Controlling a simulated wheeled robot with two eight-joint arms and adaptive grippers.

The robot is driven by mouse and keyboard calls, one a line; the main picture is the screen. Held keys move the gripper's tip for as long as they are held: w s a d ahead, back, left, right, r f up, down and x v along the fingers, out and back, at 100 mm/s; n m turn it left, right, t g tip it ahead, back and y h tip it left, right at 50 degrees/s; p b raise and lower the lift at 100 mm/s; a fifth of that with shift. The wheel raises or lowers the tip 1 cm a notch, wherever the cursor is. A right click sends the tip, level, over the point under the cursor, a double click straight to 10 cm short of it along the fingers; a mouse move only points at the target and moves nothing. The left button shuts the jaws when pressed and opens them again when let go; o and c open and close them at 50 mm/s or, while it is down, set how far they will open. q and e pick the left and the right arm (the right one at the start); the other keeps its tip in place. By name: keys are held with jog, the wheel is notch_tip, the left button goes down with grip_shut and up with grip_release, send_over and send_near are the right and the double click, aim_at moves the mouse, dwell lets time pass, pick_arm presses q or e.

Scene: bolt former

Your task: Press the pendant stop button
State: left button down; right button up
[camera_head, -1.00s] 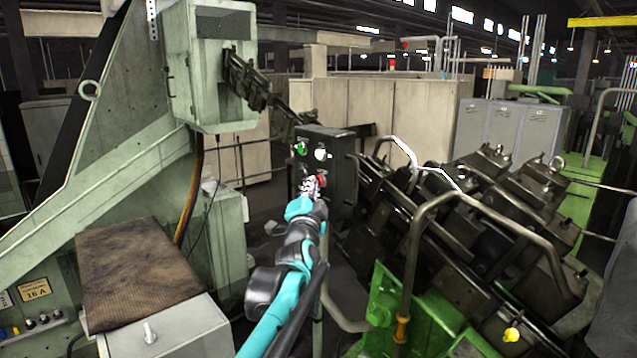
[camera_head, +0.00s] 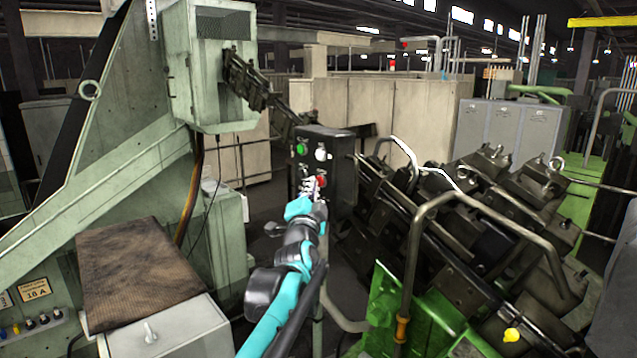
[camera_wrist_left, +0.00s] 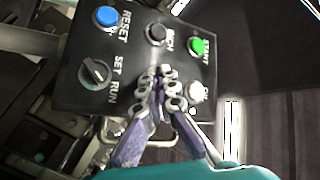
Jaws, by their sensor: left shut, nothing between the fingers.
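The pendant (camera_head: 342,160) is a dark box with a green button (camera_head: 302,149), a white button (camera_head: 320,154) and a red button (camera_head: 321,181) in the head view. My left gripper (camera_head: 311,186) is shut and empty, just in front of the pendant's lower face beside the red button. In the left wrist view the shut fingers (camera_wrist_left: 164,74) lie over the panel (camera_wrist_left: 130,58), near the INCH button (camera_wrist_left: 156,34). No red button shows there; the fingers cover part of the panel. Contact cannot be told. My right gripper is out of view.
A blue RESET button (camera_wrist_left: 105,17), a SET/RUN knob (camera_wrist_left: 95,72) and a green START button (camera_wrist_left: 199,45) share the panel. A bent metal rail (camera_head: 412,260) and dark machinery stand right of the pendant. A grey box with a brown mat (camera_head: 135,270) is at the left.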

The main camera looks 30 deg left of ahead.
pick_arm(q)
jog(key=shift+s+a, duration=0.2)
jog(key=shift+s, duration=0.3)
jog(key=shift+s+a+p, duration=0.15)
jog(key=shift+s+a, duration=0.15)
jog(key=shift+s, duration=0.45)
jog(key=shift+s+a+p, duration=0.1)
jog(key=shift+s+a, duration=0.25)
jog(key=shift+s, duration=0.45)
jog(key=shift+s+a+p, duration=0.15)
jog(key=shift+s+a, duration=0.15)
jog(key=shift+s, duration=0.45)
